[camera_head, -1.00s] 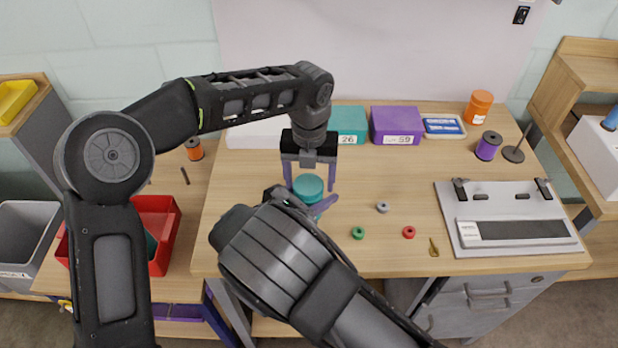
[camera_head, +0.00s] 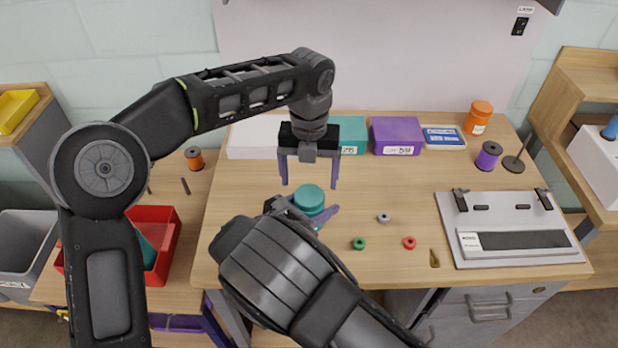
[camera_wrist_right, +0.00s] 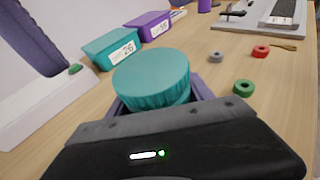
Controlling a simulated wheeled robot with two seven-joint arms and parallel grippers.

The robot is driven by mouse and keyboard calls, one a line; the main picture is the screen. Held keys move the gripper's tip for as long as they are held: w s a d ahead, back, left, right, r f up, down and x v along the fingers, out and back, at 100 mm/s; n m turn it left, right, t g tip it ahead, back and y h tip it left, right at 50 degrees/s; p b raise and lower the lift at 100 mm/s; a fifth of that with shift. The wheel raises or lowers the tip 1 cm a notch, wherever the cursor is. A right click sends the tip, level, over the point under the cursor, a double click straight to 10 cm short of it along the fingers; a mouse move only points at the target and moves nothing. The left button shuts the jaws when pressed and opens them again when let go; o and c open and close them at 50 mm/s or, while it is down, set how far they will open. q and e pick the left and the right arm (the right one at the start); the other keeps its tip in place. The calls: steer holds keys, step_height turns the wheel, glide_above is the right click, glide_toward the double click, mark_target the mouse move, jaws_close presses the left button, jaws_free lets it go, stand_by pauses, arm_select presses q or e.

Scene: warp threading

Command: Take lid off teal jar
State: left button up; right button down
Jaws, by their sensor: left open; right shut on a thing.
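The teal jar (camera_head: 310,204) stands upright on the table, and its round ridged teal lid (camera_head: 309,195) is on top. The lid (camera_wrist_right: 152,78) fills the middle of the right wrist view and hides most of the jar body. My right gripper (camera_head: 306,214) is shut on the jar, low around its sides. My left gripper (camera_head: 309,185) is open and empty, pointing down above the lid, with its two purple fingers apart from it. One left finger (camera_wrist_right: 38,42) shows at the upper left of the right wrist view.
Teal (camera_head: 350,135) and purple (camera_head: 397,136) boxes stand behind. Green (camera_head: 358,243), red (camera_head: 409,242) and grey (camera_head: 384,217) rings lie to the right. A grey board (camera_head: 510,212) is farther right, and a red bin (camera_head: 167,225) is at left.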

mark_target(309, 194)
arm_select(q)
steer(key=shift+c, duration=0.4)
steer(key=shift+r+m, duration=1.7)
steer(key=shift+r, duration=0.1)
steer(key=shift+f, duration=0.1)
steer(key=shift+f, duration=3.95)
steer(key=shift+c, duration=0.4)
steer(key=c, duration=1.4)
steer(key=n, duration=0.3)
steer(key=shift+n, duration=0.3)
steer(key=o, duration=1.6)
steer(key=shift+c, duration=0.2)
